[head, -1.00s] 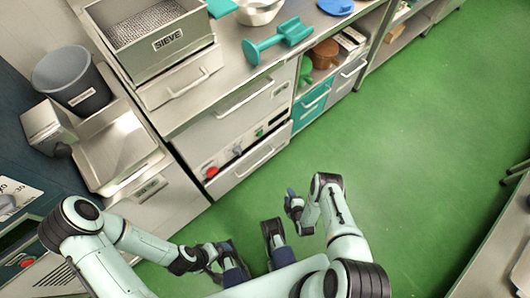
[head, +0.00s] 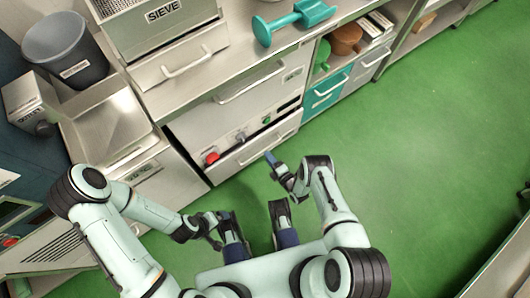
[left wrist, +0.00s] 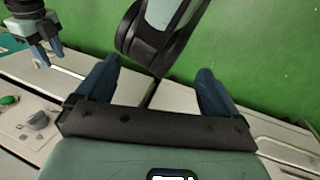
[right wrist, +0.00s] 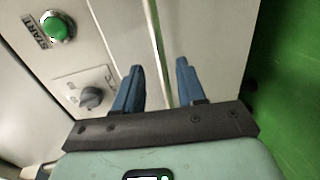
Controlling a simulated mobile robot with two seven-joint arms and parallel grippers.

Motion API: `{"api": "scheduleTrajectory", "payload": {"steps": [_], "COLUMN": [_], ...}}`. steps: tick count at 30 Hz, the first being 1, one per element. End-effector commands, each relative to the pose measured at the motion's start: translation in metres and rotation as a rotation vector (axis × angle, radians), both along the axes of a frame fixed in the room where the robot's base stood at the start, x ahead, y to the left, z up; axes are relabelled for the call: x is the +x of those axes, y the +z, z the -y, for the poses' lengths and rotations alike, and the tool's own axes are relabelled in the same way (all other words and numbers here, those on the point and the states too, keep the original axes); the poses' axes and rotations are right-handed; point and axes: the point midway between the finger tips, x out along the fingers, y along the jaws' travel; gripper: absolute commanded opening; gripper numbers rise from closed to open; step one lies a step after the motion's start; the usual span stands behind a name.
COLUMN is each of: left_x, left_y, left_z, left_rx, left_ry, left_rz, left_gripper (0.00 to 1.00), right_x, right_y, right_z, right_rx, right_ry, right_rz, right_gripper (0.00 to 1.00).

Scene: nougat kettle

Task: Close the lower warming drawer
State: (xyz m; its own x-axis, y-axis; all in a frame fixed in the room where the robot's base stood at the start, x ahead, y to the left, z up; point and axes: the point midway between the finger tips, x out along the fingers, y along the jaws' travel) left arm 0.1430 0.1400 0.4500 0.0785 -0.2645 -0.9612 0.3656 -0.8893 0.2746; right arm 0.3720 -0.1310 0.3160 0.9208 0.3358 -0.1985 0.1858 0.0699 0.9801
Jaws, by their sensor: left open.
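The lower warming drawer (head: 240,163) is at the bottom of the steel cabinet in the head view, below the control strip. Its front with a bar handle stands a little out from the cabinet. It also shows in the right wrist view (right wrist: 215,35), with a narrow gap along its edge. My right gripper (head: 271,165) is close in front of this drawer, near the handle's right end; its fingers (right wrist: 158,80) are apart, and contact cannot be told. My left gripper (head: 217,232) is open and empty, low by my base and away from the drawer; its fingers also show in its wrist view (left wrist: 155,85).
An upper drawer (head: 245,95) is above the control strip, which has a red knob (head: 212,158), a grey knob (right wrist: 92,97) and a green START button (right wrist: 57,27). A teal drawer (head: 326,92) is to the right. Green floor (head: 430,150) is clear at right.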

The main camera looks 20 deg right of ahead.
Motion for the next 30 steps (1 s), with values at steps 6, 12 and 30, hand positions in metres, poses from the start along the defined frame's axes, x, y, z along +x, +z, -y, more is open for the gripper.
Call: {"api": "scheduleTrajectory", "payload": {"steps": [6, 12, 30], "left_x": [0.016, 0.021, 0.023], "left_y": [-0.014, -0.016, -0.019], "left_z": [-0.008, -0.01, -0.011], "left_rx": [0.02, 0.026, 0.03], "left_ry": [0.017, 0.024, 0.026], "left_rz": [0.041, 0.055, 0.062], "left_gripper": [0.95, 0.95, 0.95], "right_x": [0.028, 0.036, 0.041], "right_y": [-0.008, -0.008, -0.008], "right_z": [-0.01, -0.013, -0.015], "right_rx": [0.0, 0.0, 0.0], "right_ry": [0.0, -0.001, 0.0], "right_rz": [0.0, -0.001, 0.001], "right_gripper": [0.4, 0.4, 0.0]}}
